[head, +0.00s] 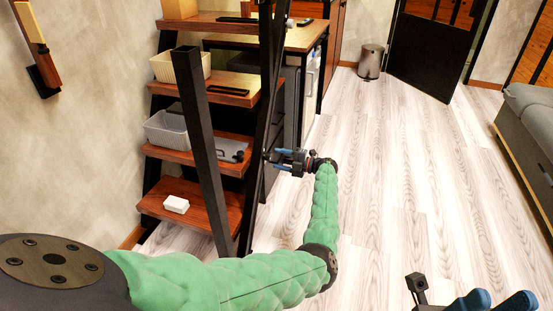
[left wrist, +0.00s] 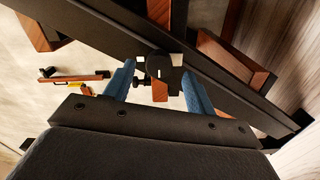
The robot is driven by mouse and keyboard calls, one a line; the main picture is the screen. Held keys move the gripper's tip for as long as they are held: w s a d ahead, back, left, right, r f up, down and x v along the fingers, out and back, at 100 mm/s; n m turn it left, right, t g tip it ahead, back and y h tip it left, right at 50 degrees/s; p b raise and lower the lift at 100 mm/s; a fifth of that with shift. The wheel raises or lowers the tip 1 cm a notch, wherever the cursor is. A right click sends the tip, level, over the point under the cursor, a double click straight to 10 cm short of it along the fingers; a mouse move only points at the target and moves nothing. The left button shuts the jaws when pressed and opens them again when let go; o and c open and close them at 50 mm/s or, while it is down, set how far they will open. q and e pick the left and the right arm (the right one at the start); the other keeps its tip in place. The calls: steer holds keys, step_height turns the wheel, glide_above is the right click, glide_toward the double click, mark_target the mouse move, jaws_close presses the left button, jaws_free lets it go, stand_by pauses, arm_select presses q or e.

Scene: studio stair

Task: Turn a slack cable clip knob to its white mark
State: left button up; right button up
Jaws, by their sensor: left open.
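A cable clip (left wrist: 158,66) with a dark rounded body sits on the black slanted rail (left wrist: 95,40) in the left wrist view. My left gripper (head: 274,157) is open at the black stair rail in the head view. In the left wrist view its blue fingers (left wrist: 158,82) stand either side of the clip, with no clear contact. My right gripper (head: 499,299) is partly cut off at the bottom right.
A stair-like shelf with wooden treads (head: 190,203) holds a cream bin (head: 181,66), a grey basket (head: 168,131) and a small white box (head: 176,204). A black post (head: 203,150) stands in front. A grey sofa (head: 528,125) is at right. The pale floor (head: 405,170) between is clear.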

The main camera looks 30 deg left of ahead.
arm_select(q)
steer(key=v, duration=0.5)
steer(key=shift+w+d, duration=0.1)
steer(key=shift+d, duration=0.2)
